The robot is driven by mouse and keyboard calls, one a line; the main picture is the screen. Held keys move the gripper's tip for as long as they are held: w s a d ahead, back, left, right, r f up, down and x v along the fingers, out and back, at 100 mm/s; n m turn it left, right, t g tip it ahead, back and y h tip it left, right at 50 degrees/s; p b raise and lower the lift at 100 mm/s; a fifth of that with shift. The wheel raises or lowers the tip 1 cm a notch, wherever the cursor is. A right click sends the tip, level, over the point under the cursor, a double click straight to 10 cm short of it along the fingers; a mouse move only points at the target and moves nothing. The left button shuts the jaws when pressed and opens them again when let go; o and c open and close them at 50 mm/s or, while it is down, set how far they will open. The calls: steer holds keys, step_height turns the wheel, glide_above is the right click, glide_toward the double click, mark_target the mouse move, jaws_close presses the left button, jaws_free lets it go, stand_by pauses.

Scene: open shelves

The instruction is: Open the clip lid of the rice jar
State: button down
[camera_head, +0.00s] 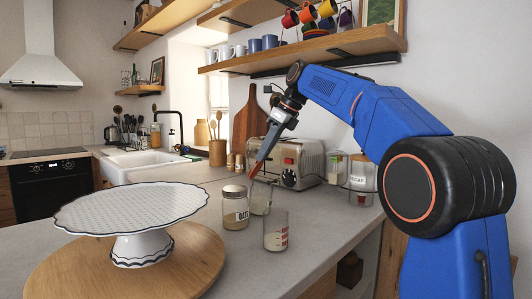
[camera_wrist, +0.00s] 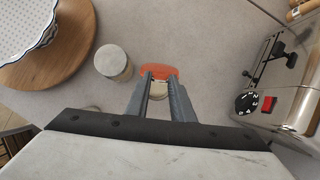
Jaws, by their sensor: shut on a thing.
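The rice jar (camera_head: 260,199) is clear glass with pale contents and stands on the counter behind the oats jar. An orange-red piece (camera_head: 254,168), which looks like its lid or lid seal, is tilted steeply up at the jar's top. My gripper (camera_head: 267,155) reaches down to this piece from above and is shut on it. In the wrist view the fingertips (camera_wrist: 159,77) are at the orange lid piece (camera_wrist: 160,71), with a pale part between the fingers. The clip and hinge cannot be made out, and the jar body is mostly hidden in the wrist view.
The oats jar (camera_head: 235,208) stands close left and a measuring glass (camera_head: 276,232) close in front. The toaster (camera_head: 296,163) is close on the right. A cake stand (camera_head: 133,215) on a round wooden board (camera_head: 190,262) fills the front left. Shelves (camera_head: 330,45) hang above.

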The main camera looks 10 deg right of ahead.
stand_by(0.8)
steer(key=c, duration=1.6)
jaws_free()
steer(key=shift+v, duration=8.65)
steer(key=shift+d, duration=0.1)
